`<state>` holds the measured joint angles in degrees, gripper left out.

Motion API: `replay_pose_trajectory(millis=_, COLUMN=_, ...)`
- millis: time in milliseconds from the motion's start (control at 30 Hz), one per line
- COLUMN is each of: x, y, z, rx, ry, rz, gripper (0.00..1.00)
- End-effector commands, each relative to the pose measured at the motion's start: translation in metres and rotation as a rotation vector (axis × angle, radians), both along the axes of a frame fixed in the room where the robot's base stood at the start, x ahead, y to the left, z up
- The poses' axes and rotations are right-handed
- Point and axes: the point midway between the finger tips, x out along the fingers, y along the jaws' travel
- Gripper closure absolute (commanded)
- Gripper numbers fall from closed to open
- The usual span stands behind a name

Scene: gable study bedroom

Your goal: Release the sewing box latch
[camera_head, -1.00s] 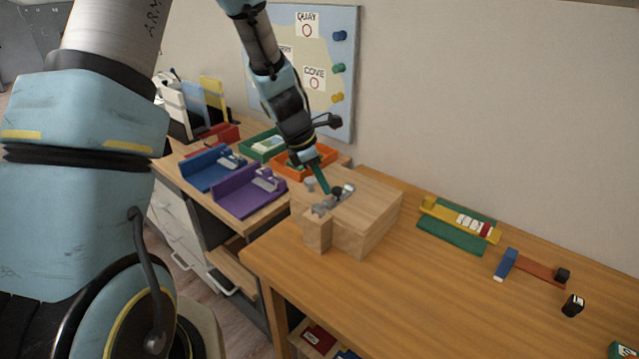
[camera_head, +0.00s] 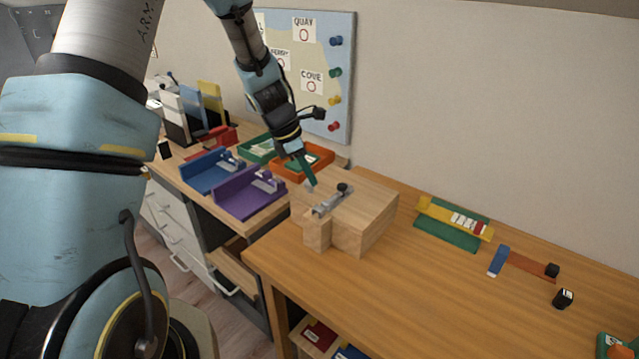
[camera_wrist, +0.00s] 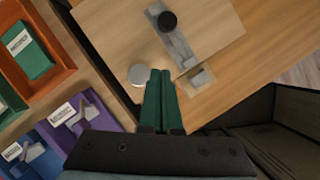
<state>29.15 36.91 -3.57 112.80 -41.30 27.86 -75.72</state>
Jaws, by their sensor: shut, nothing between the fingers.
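The sewing box (camera_head: 370,213) is a pale wooden box on the desk, with a small wooden post (camera_head: 317,234) at its near left corner. A grey metal latch (camera_head: 328,203) with a black knob (camera_head: 343,188) lies on its top; the wrist view shows the knob (camera_wrist: 167,21) at the far part of the latch. A small metal piece (camera_wrist: 201,79) sits on the post. My gripper (camera_head: 313,185) is shut and empty, its green fingers pointing down left of the knob, apart from it. In the wrist view the fingertips (camera_wrist: 160,74) are beside a round grey stud (camera_wrist: 141,75).
Purple (camera_head: 247,201) and blue (camera_head: 208,172) trays and an orange tray (camera_head: 318,160) stand left of and behind the box. A yellow and green holder (camera_head: 452,224) and a blue-ended strip (camera_head: 498,260) lie to the right. The desk front (camera_head: 400,300) is clear.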

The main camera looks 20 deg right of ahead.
Motion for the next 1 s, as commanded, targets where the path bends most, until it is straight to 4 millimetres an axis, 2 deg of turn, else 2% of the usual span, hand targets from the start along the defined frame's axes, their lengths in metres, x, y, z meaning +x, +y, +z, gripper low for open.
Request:
replay_pose_trajectory(millis=200, x=0.003, y=0.016, z=0.041, rx=-0.001, ry=-0.004, rz=-0.002, gripper=1.00)
replay_pose_trajectory(millis=400, x=0.004, y=0.026, z=0.064, rx=0.001, ry=-0.001, rz=-0.002, gripper=1.00)
replay_pose_trajectory(millis=600, x=0.003, y=0.028, z=0.071, rx=0.001, ry=0.002, rz=-0.002, gripper=1.00)
replay_pose_trajectory(millis=1000, x=0.003, y=0.030, z=0.071, rx=0.003, ry=-0.002, rz=-0.008, gripper=1.00)
